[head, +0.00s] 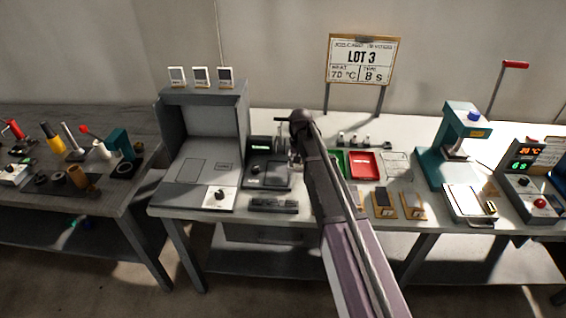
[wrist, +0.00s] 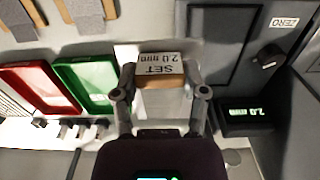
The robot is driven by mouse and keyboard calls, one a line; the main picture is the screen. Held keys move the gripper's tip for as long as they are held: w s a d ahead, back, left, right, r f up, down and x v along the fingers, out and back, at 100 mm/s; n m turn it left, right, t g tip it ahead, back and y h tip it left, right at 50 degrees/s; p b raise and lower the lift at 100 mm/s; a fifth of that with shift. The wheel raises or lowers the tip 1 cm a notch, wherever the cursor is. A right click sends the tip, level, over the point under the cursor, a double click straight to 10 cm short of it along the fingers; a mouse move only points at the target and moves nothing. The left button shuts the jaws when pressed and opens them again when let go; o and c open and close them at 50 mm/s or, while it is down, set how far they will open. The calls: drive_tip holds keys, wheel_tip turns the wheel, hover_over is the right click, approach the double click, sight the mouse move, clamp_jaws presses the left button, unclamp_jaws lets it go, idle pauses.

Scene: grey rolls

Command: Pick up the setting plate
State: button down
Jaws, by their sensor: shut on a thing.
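The setting plate (wrist: 160,68) is a small tan block with a white top face marked "SET 2.0 mm", upside down in the wrist view. My gripper (wrist: 161,90) is shut on it, one finger at each side. A pale surface shows around the plate; I cannot tell whether they touch. In the head view my gripper (head: 296,158) is over the bench, just right of the dark gauge (head: 267,173), and my arm hides most of it. The plate cannot be made out in that view. The gauge's green display (wrist: 246,113) reads 2.0 mm in the wrist view.
A green tray (wrist: 88,82) and a red tray (wrist: 40,88) lie beside the gripper. Wooden pieces with dark strips (head: 385,204) lie at the bench front. A teal press (head: 459,145) stands right, a grey booth (head: 203,140) left. A LOT 3 sign (head: 362,60) stands behind.

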drive_tip(key=d, duration=1.2)
drive_tip(key=shift+s, duration=0.2)
drive_tip(key=shift+a, duration=0.2)
